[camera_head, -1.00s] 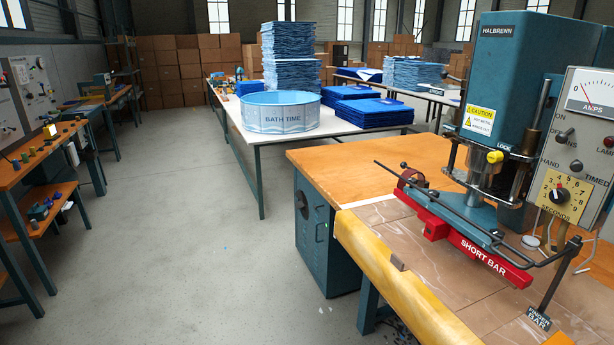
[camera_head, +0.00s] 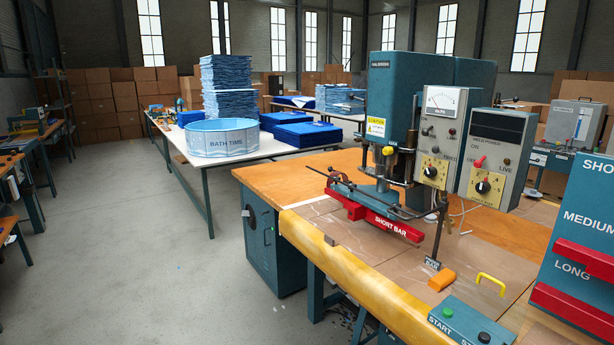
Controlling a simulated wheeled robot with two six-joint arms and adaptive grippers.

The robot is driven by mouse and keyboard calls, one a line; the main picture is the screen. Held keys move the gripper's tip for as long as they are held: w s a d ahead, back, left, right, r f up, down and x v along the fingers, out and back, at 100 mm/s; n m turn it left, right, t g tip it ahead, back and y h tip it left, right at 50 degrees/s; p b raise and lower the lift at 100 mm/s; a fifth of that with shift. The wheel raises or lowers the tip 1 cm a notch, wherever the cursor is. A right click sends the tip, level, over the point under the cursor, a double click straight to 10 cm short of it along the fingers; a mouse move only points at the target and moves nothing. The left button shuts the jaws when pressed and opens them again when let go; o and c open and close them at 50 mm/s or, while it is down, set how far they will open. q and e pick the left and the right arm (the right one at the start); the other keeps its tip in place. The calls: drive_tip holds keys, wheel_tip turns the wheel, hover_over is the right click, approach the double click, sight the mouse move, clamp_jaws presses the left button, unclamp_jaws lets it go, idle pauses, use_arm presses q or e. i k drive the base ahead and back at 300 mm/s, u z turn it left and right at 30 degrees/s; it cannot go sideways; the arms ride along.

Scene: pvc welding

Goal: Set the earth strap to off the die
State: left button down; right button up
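The welding press (camera_head: 392,92) stands on the bench, a blue machine marked HALBRENN. Under its head is a red bar labelled SHORT BAR (camera_head: 390,225), just above the brown bench sheet. A dark rod with a small brown piece (camera_head: 338,178) lies along the top of the bar. A thin pale wire (camera_head: 462,212) hangs beside the press below the control boxes. I cannot tell which part is the earth strap or whether it touches the die. Neither of my grippers is in view.
The bench carries a tag stand (camera_head: 432,264), an orange block (camera_head: 441,280), a yellow handle (camera_head: 490,279) and a START box (camera_head: 458,320). A blue rack (camera_head: 580,230) with red bars stands at right. Floor at left is clear.

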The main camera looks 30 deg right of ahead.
sight(335, 174)
drive_tip(key=u, duration=0.15)
drive_tip(key=i, duration=2.2)
drive_tip(key=z, duration=1.1)
drive_tip(key=i, duration=0.8)
drive_tip(key=z, duration=1.3)
drive_tip(key=i, duration=0.4)
drive_tip(key=z, duration=0.3)
